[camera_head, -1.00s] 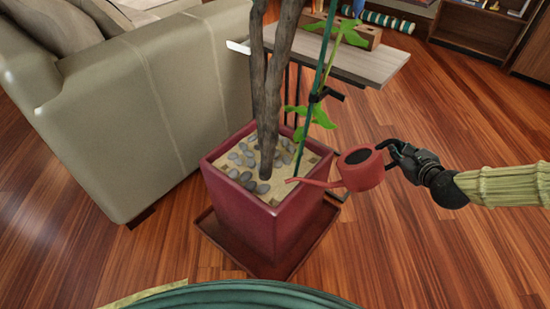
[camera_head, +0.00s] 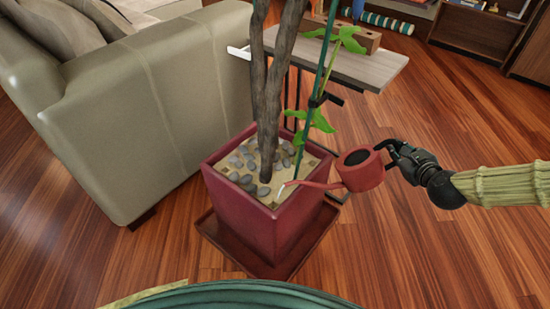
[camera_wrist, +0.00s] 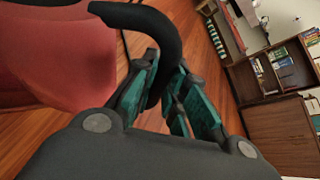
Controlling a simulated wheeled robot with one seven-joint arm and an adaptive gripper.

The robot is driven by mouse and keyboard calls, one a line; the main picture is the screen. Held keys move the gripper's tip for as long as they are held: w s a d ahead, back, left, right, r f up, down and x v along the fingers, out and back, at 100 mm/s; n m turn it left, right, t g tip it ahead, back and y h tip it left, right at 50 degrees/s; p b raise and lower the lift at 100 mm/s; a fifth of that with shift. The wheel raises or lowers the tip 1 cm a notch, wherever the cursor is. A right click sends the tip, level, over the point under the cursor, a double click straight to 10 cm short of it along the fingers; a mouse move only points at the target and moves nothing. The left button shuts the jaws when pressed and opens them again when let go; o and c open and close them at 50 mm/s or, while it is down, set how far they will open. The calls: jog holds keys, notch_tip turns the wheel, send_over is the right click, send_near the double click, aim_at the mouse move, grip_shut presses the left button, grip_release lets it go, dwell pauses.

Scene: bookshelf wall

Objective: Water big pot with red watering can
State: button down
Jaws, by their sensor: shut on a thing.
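The red watering can (camera_head: 362,176) is held to the right of the big pot, its spout reaching left over the pot's rim. A pale streak shows at the spout tip, over the soil. The big red square pot (camera_head: 245,215) stands on a red saucer (camera_head: 222,246) and holds a trunked plant, sandy soil and grey stones. My gripper (camera_head: 397,160) is shut on the can's black handle. In the wrist view, my gripper's fingers (camera_wrist: 163,95) close around the black handle (camera_wrist: 150,30), with the red can body (camera_wrist: 62,50) at left.
A beige sofa (camera_head: 150,110) stands close at the pot's left. A small side table (camera_head: 345,68) with a wooden block stands behind the pot. Wooden shelves (camera_head: 482,40) are at the back right. The wood floor at right is clear.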

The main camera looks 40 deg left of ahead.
jog(key=shift+s+a+r+p, duration=0.1)
jog(key=shift+r+p, duration=0.45)
jog(key=shift+r, duration=0.15)
dwell(0.5)
jog(key=shift+s+r+t+p, duration=0.1)
jog(key=shift+r+t+p, duration=0.15)
jog(key=shift+t+p, duration=0.05)
jog(key=shift+a+r, duration=0.1)
jog(key=shift+r, duration=0.05)
dwell(0.8)
jog(key=shift+s+r+p, duration=0.1)
jog(key=shift+r+p, duration=0.2)
jog(key=shift+p, duration=0.15)
jog(key=shift+a+r+n, duration=0.1)
jog(key=shift+r+n, duration=0.1)
jog(key=shift+n, duration=0.1)
dwell(0.5)
jog(key=shift+s+a+r+p, duration=0.15)
jog(key=shift+r+p, duration=0.15)
jog(key=shift+p, duration=0.2)
dwell(0.5)
